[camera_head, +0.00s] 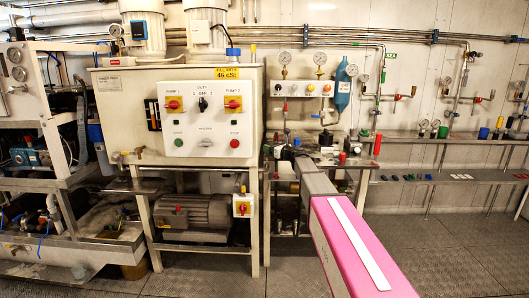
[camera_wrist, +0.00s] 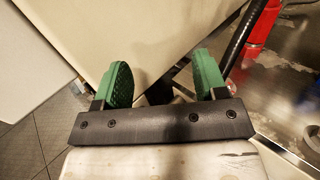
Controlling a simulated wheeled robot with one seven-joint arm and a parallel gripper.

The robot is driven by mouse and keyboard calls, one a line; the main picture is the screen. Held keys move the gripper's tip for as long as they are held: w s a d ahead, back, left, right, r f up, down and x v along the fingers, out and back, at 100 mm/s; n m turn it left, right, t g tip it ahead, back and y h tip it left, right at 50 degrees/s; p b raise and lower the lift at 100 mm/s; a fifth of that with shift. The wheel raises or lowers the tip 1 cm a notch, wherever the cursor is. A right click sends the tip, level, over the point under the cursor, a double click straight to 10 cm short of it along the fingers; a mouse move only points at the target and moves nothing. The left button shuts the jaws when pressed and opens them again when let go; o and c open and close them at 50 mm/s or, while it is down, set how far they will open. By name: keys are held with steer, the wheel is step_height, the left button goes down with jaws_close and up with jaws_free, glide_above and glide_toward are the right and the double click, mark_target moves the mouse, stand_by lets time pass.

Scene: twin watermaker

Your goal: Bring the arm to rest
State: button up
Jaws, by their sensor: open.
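My gripper (camera_wrist: 165,84) shows in the wrist view with two green fingers set apart on a black bar. The gap between the fingers is empty. Just beyond the fingers is a cream cabinet surface (camera_wrist: 130,35); I cannot tell whether they touch it. In the head view my pink arm reaches forward from the lower right towards the bench beside the cream control cabinet (camera_head: 184,82). The gripper itself is small and hard to make out there.
The control panel (camera_head: 206,119) with red and black switches is left of my arm. A blue bottle (camera_head: 342,90) and gauges hang behind. A motor (camera_head: 193,213) sits below the cabinet. A shelf (camera_head: 450,178) runs right. The floor (camera_head: 450,255) at lower right is clear.

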steer(key=s+d+f+n+g+h, duration=0.15)
steer(key=s+f+n+g, duration=0.25)
steer(key=s+f+n, duration=0.5)
steer(key=s+d+f+n+g+h, duration=0.1)
steer(key=s+f+n+g+h, duration=0.35)
steer(key=s+f, duration=0.75)
steer(key=s+d+f+n+g+h, duration=0.1)
steer(key=s+d+f+n+h, duration=0.1)
steer(key=s, duration=0.6)
steer(key=s+d+f+n+g+h, duration=0.2)
steer(key=s+d+f+n, duration=0.2)
steer(key=s+d+n, duration=0.2)
steer(key=s+d+f+n+g+h, duration=0.1)
steer(key=s+d+f+n+h, duration=0.1)
steer(key=s+n, duration=0.4)
steer(key=s+d+f, duration=0.1)
steer(key=s+d, duration=0.1)
steer(key=s, duration=0.2)
steer(key=shift+s+d+f+g, duration=0.2)
steer(key=shift+d+f+g, duration=0.05)
steer(key=shift+d+g, duration=0.1)
steer(key=shift+a, duration=0.1)
